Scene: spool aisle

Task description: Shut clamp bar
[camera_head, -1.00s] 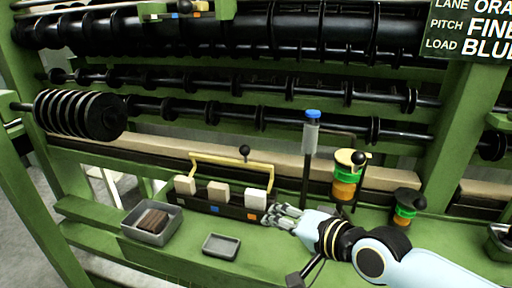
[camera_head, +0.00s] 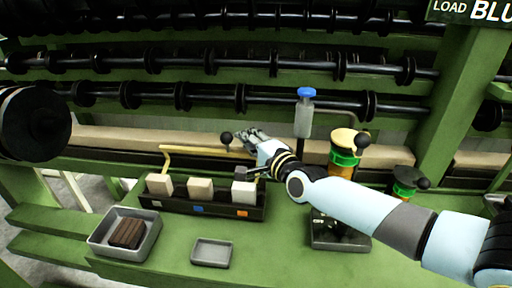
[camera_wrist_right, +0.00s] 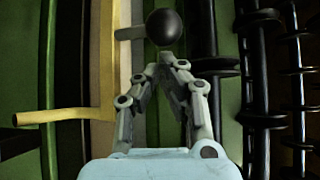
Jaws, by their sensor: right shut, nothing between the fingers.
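The yellow clamp bar (camera_head: 190,149) stands raised above and behind a dark holder (camera_head: 180,204) with three pale blocks (camera_head: 200,188). Its black ball knob (camera_head: 226,138) sticks up from the bar. My right gripper (camera_head: 246,134) is shut and empty, just right of the knob at the bar's right end, and hides part of that end. In the right wrist view the knob (camera_wrist_right: 164,27) lies just beyond the closed fingertips (camera_wrist_right: 168,64); I cannot tell whether they touch. The yellow bar (camera_wrist_right: 62,116) shows at left there. My left gripper is not in view.
A blue-capped bottle (camera_head: 304,112) and an orange-green spool (camera_head: 344,150) stand close to my right forearm. A grey tray with brown pieces (camera_head: 103,241) and an empty small tray (camera_head: 211,267) lie in front. Dark rollers run behind.

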